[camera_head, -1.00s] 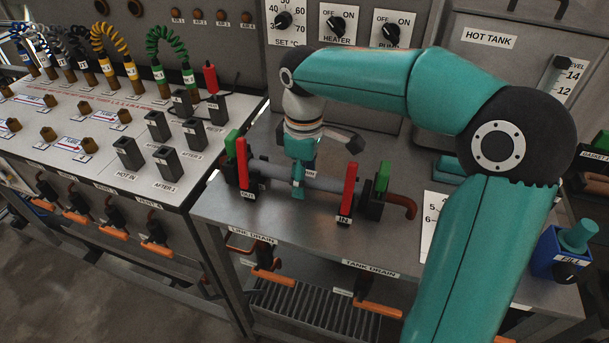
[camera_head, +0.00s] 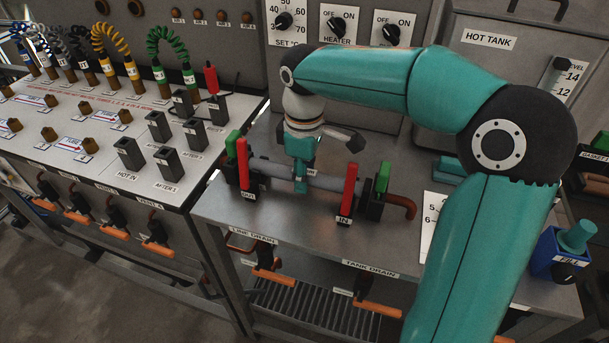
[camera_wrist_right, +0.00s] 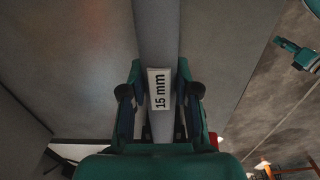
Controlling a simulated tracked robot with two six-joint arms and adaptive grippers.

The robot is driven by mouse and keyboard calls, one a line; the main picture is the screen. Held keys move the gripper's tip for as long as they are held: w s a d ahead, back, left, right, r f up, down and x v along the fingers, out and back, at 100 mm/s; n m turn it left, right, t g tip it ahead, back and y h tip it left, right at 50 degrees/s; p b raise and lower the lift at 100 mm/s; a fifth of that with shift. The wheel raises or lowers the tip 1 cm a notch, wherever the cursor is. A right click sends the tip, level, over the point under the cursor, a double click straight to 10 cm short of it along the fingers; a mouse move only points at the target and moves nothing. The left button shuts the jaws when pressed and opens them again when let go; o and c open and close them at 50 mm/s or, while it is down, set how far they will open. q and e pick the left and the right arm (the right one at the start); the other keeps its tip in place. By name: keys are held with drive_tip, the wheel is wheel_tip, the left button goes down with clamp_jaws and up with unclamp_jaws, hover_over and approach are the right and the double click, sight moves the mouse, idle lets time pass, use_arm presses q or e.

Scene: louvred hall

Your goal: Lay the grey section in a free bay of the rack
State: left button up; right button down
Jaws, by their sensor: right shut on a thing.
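The grey section (camera_head: 325,182) is a straight pipe lying between the OUT and IN end fittings on the metal bench. A white "15 mm" label shows on the grey section in the right wrist view (camera_wrist_right: 156,40). My right gripper (camera_head: 300,184) reaches down from above and is shut around the middle of the grey section; in the wrist view its fingers (camera_wrist_right: 160,90) sit on both sides of the label. I cannot tell whether the pipe ends are free of the fittings. I cannot make out the rack.
Red levers (camera_head: 349,188) and green levers (camera_head: 384,176) stand upright close to both pipe ends. A brown bent pipe (camera_head: 404,205) is at the right. The panel with black sockets (camera_head: 130,153) is at the left. The bench front (camera_head: 290,225) is clear.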

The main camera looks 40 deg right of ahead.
drive_tip(key=shift+r+p, duration=3.8)
drive_tip(key=shift+r, duration=0.5)
